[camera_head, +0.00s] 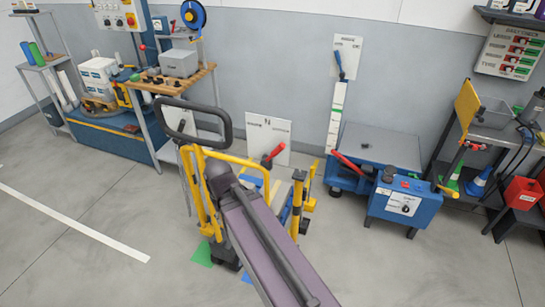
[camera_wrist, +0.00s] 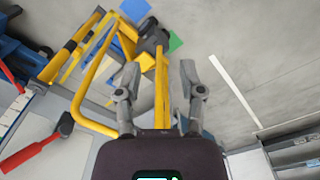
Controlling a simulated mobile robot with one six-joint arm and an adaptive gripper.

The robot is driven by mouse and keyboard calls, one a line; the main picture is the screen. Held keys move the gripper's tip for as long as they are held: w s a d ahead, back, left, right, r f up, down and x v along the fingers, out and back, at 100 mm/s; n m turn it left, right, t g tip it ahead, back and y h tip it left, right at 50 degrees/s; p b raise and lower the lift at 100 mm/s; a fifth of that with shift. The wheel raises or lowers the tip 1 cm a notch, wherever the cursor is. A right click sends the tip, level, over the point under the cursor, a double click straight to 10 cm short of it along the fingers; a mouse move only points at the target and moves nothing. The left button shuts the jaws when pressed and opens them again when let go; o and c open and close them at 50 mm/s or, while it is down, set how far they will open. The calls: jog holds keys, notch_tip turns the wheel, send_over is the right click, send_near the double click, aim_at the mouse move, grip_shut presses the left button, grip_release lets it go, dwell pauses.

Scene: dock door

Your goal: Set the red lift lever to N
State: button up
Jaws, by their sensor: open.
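The red lift lever (camera_head: 274,152) stands by a white plate (camera_head: 268,138) marked N, behind the yellow-framed hand truck (camera_head: 203,190). The lever leans up to the right in the head view, off the N at the plate's middle. In the wrist view a red lever (camera_wrist: 32,150) with a dark pivot shows at the lower left, before a pale plate; I take it for the same lever. My gripper (camera_wrist: 158,78) is open, with nothing between its fingers, over the truck's yellow frame (camera_wrist: 160,92). It is apart from the lever. My arm hides the gripper in the head view.
The truck's black loop handle (camera_head: 193,118) rises left of my arm. A blue lift table (camera_head: 378,150) with another red lever (camera_head: 348,162) stands to the right. A workbench (camera_head: 178,85) is at the left. The floor (camera_head: 90,235) at left is clear.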

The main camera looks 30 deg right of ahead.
jog(key=shift+o, duration=0.2)
jog(key=shift+o, duration=1.2)
jog(key=n+h+b, duration=1.2)
jog(key=h+b, duration=0.5)
jog(key=h, duration=0.1)
send_near(275, 150)
jog(key=a, duration=0.2)
jog(key=shift+s+a, duration=0.15)
jog(key=shift+a, duration=0.05)
jog(key=shift+d, duration=0.1)
jog(key=shift+d, duration=6.8)
